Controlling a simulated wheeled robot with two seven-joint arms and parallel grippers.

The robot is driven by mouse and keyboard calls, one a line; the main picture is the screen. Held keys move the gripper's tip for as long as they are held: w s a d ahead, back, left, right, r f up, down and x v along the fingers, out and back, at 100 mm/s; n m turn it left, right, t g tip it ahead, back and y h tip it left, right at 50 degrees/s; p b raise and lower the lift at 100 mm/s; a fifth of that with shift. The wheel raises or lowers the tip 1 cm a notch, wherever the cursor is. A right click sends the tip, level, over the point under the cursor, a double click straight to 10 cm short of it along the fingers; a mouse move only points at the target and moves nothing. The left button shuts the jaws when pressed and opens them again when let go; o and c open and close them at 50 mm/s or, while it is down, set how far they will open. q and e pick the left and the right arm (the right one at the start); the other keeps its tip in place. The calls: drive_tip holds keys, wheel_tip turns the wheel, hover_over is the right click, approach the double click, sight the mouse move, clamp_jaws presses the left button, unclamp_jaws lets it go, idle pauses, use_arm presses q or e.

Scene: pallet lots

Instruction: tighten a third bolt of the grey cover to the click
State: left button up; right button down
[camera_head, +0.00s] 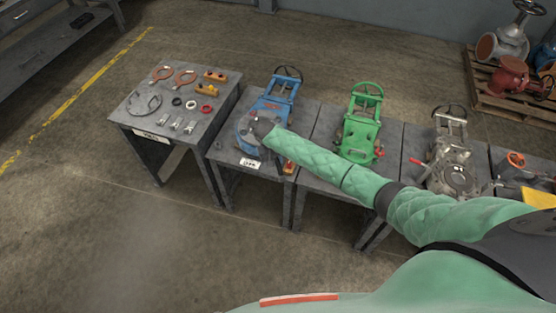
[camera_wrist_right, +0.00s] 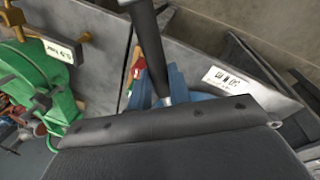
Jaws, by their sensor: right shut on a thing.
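A blue valve (camera_head: 275,104) stands on the second table from the left. A grey round part (camera_head: 243,127), seemingly the grey cover, shows at its near end, partly behind my right gripper (camera_head: 258,128). My right gripper is at that near end, shut on a dark rod-like tool (camera_wrist_right: 149,42). In the right wrist view the tool has a bright tip beside blue valve parts (camera_wrist_right: 178,82). Dark parts of my wrist hide most of the valve there. The cover's bolts, and whether the tool sits on one, cannot be made out. My left gripper is out of view.
A table of loose parts and tools (camera_head: 222,116) stands at left. A green valve (camera_head: 360,128) and a grey metal valve (camera_head: 452,160) stand on tables to the right. A pallet (camera_head: 486,97) with valves lies at back right. Floor in front is clear.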

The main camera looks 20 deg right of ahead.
drive_tip(key=shift+w+a+m, duration=0.15)
drive_tip(key=shift+a+m, duration=0.4)
drive_tip(key=shift+a, duration=0.25)
drive_tip(key=shift+w+a+m, duration=0.1)
drive_tip(key=shift+a+m, duration=0.45)
drive_tip(key=shift+a, duration=0.25)
idle(0.6)
drive_tip(key=shift+a, duration=0.25)
drive_tip(key=shift+d, duration=0.2)
drive_tip(key=shift+d, duration=0.3)
drive_tip(key=shift+s+d+n, duration=0.15)
drive_tip(key=shift+d+n, duration=0.25)
drive_tip(key=shift+n, duration=0.1)
drive_tip(key=shift+r, duration=0.75)
idle(2.5)
drive_tip(key=shift+r, duration=1.9)
